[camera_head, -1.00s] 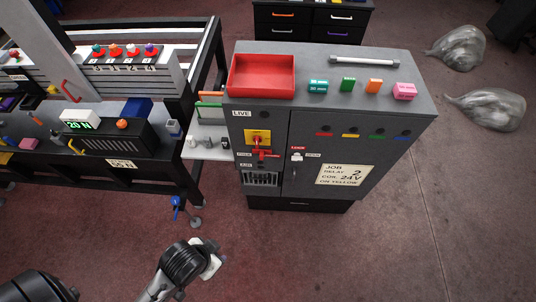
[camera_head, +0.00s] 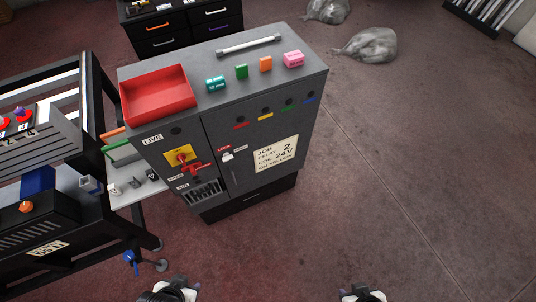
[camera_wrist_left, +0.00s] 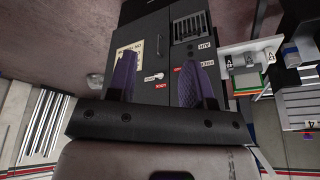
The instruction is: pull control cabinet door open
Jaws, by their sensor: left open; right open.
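The grey control cabinet (camera_head: 180,128) stands upright at centre left in the head view. Its door (camera_head: 222,125), on the right part of the front, looks shut. My right gripper (camera_head: 362,291) is open at the bottom edge, partly cut off.
A red tray (camera_head: 160,112), coloured blocks (camera_head: 241,72) and a white bar (camera_head: 248,45) lie on the cabinet top. A yellow and red switch (camera_head: 181,156) is left of the door. A black-framed bench (camera_head: 100,245) stands left.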

